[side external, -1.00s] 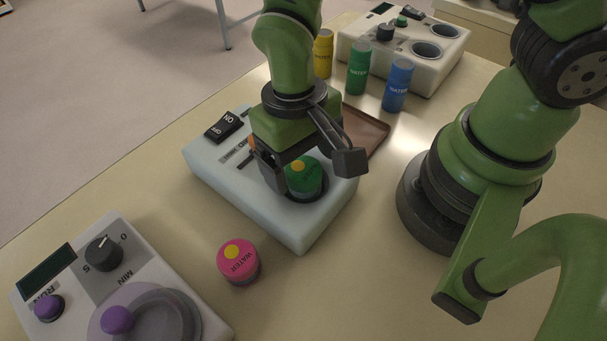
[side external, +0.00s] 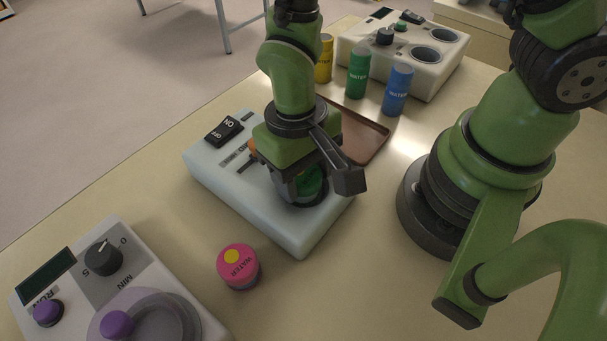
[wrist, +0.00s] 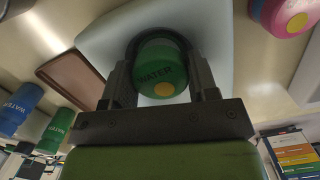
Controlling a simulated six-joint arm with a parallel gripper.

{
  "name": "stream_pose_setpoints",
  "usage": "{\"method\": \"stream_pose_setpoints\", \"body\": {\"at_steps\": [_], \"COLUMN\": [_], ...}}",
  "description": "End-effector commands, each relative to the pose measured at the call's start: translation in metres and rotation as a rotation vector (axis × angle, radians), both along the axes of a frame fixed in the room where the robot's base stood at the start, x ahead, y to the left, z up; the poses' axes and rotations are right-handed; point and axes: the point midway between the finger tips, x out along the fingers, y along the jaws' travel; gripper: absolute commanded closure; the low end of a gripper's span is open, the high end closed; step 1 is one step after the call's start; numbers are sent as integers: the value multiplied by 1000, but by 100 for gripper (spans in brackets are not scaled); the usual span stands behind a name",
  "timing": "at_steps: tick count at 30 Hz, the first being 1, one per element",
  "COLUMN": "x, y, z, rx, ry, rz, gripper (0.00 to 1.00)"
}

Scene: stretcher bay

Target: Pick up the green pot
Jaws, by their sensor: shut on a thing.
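The green pot (side external: 311,184) has a round green body marked WATER and a yellow dot on its lid. It sits over the round dark plate of the pale blue device (side external: 229,188). My gripper (side external: 308,187) is shut on the pot, with a finger on either side of it. The wrist view shows the pot (wrist: 160,68) between the two dark fingers (wrist: 161,85). The gripper hides much of the pot in the side view. I cannot tell whether the pot is clear of the plate.
A pink pot (side external: 239,266) stands in front of the device. A brown tray (side external: 368,146) lies behind it. Yellow (side external: 324,58), green (side external: 358,73) and blue (side external: 397,90) tubes stand near a white block with wells (side external: 405,50). A purple-knobbed device (side external: 120,290) is at front left.

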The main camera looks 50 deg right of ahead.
Motion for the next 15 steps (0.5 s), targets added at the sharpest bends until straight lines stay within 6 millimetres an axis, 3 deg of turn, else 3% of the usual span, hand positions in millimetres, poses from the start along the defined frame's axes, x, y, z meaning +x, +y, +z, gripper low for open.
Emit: {"method": "stream_pose_setpoints", "body": {"at_steps": [8, 15], "x": [1, 1], "y": [1, 0], "z": [18, 56], "rx": [4, 4], "ry": [-3, -7], "rz": [1, 0], "gripper": [74, 74]}}
